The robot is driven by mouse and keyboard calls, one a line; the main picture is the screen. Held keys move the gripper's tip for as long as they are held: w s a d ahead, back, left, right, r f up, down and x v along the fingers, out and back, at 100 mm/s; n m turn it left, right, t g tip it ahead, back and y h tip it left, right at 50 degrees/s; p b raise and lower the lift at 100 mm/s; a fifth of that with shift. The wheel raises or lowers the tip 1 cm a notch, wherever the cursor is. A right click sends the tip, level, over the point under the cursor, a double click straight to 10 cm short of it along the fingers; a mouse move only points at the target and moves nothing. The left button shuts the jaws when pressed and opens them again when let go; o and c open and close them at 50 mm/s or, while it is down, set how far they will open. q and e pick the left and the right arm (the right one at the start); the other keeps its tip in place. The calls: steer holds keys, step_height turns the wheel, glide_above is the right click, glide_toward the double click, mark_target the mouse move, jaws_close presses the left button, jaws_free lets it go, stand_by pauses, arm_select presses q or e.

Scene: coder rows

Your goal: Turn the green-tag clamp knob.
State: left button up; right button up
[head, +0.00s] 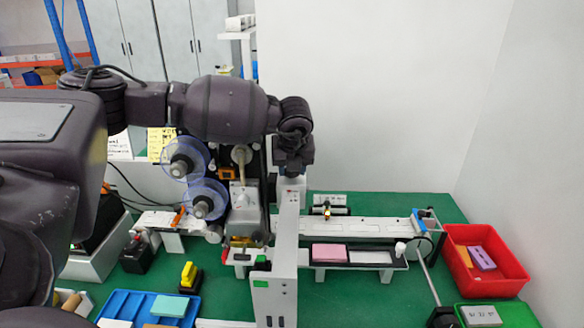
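A light grey box (274,298) stands at the front centre of the green table and bears a small green tag (262,283). Just above the tag, a small dark knob-like part with a green patch (262,262) sits at the box's left side. I cannot tell for sure whether it is the clamp knob. My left arm reaches in from the left across the machine. Its wrist end, with the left gripper (294,160), is above the pale upright column (286,230). Its fingertips cannot be made out. My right gripper is not in view.
Two film reels (188,158) are on the machine, left of the column. A conveyor (365,230) runs right, with a pink block (329,253) in front of it. A red bin (484,262) and a green bin (497,315) stand at right. A blue tray (122,304) lies front left.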

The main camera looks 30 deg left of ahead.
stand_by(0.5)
arm_select(q)
steer(key=o, duration=0.9)
steer(key=v, duration=1.1)
steer(key=shift+b, duration=0.45)
steer(key=shift+s+f, duration=0.15)
